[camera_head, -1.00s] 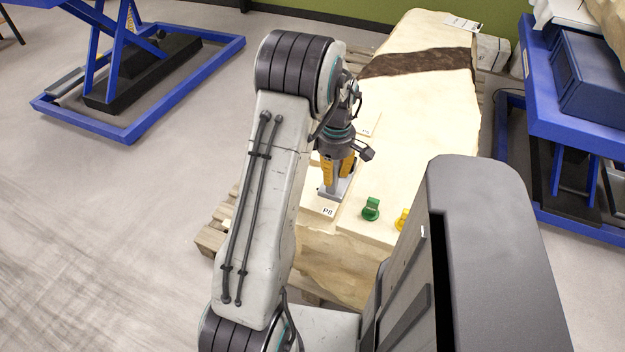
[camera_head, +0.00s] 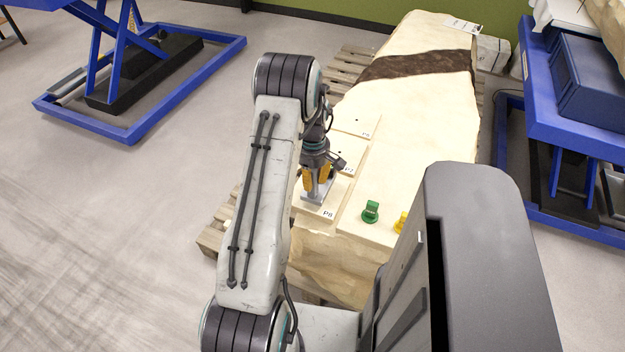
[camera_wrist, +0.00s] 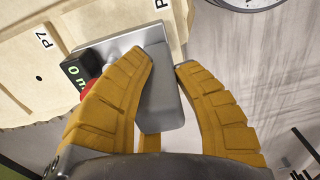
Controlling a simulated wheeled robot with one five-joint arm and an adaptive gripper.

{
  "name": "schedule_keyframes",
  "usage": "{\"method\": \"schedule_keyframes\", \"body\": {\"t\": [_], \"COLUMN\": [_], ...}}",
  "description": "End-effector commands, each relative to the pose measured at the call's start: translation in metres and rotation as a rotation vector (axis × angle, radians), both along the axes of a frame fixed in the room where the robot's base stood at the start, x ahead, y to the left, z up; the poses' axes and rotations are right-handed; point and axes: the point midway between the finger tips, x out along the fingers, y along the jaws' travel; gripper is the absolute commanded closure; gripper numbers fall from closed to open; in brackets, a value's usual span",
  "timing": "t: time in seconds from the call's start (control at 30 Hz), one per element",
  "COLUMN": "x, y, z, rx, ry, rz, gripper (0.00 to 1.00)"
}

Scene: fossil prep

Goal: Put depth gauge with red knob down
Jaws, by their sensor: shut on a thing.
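The depth gauge (camera_wrist: 160,95) is a grey metal block on a flat plate, with a dark display showing green digits. Its red knob (camera_wrist: 92,90) shows in the wrist view, partly behind a finger. My gripper (camera_wrist: 168,68) has its yellow fingers shut on the grey block. In the head view my gripper (camera_head: 318,181) points down and the gauge's plate (camera_head: 315,198) is upright over the pale P8 pad (camera_head: 327,213). I cannot tell whether the plate touches the pad. The red knob is not visible in the head view.
The P7 pad (camera_head: 349,161) and another pad (camera_head: 358,124) lie behind P8 on the pale rock block (camera_head: 425,120). A green knobbed item (camera_head: 370,211) and a yellow one (camera_head: 401,222) stand to the right. A wooden pallet (camera_head: 212,236) lies under the block.

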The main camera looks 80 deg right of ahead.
Motion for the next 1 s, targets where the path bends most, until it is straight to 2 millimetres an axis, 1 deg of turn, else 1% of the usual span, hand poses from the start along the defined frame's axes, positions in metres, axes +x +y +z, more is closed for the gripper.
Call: {"method": "schedule_keyframes", "body": {"t": [0.1, 0.2, 0.63, 0.67, 0.87, 0.9, 1.0], "x": [0.000, 0.000, 0.000, 0.000, 0.000, 0.000, 0.000], "y": [-0.002, -0.002, -0.002, 0.000, 0.000, 0.000, 0.000], "z": [-0.009, -0.014, -0.017, -0.019, -0.018, -0.018, -0.018], "rx": [-0.005, -0.006, -0.007, -0.001, -0.001, -0.001, -0.001], "ry": [0.000, 0.000, 0.001, 0.000, 0.000, 0.000, 0.000], "rz": [0.000, 0.000, 0.000, 0.000, 0.000, 0.000, 0.000], "gripper": [1.00, 1.00, 1.00, 0.70, 0.52, 0.50, 0.50]}}
